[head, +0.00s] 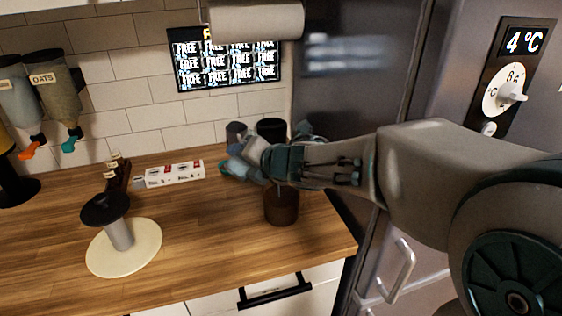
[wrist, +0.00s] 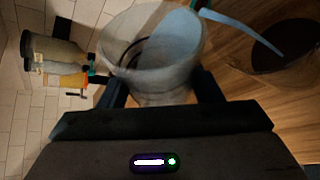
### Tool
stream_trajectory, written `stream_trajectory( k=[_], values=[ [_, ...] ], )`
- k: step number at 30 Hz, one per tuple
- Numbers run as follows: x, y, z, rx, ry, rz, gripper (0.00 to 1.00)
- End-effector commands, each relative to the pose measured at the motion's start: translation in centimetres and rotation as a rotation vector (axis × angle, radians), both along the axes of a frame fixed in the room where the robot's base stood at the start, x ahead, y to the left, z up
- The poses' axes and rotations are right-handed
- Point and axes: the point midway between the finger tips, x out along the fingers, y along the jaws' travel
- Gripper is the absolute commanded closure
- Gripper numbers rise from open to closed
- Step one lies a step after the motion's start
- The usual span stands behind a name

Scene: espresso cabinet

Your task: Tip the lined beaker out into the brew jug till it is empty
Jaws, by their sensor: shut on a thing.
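My gripper (head: 265,160) is shut on the lined beaker. In the wrist view my gripper (wrist: 155,95) has a finger on each side of the beaker (wrist: 140,75), a pale see-through cup that is tilted. Blue liquid (wrist: 175,40) lies inside it, and a blue stream (wrist: 245,30) runs from its lip to the right. The stream ends within the mouth of a dark brown vessel, which looks like the brew jug (wrist: 262,58). In the head view the jug (head: 281,210) stands upright on the counter below my gripper, its upper part hidden.
Dark canisters (head: 271,127) stand behind my gripper near the wall. A round pale base with a grey post (head: 120,234) stands front left. The fridge (head: 345,95) is close on the right.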

Motion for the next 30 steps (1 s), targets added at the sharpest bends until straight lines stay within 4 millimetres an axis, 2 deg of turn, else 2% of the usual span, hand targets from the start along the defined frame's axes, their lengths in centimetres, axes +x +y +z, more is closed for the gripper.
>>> stream_trajectory(
  k=[30],
  values=[
    [-0.04, 0.01, -0.33, 0.097, 0.058, 0.000, 0.64]
  ],
)
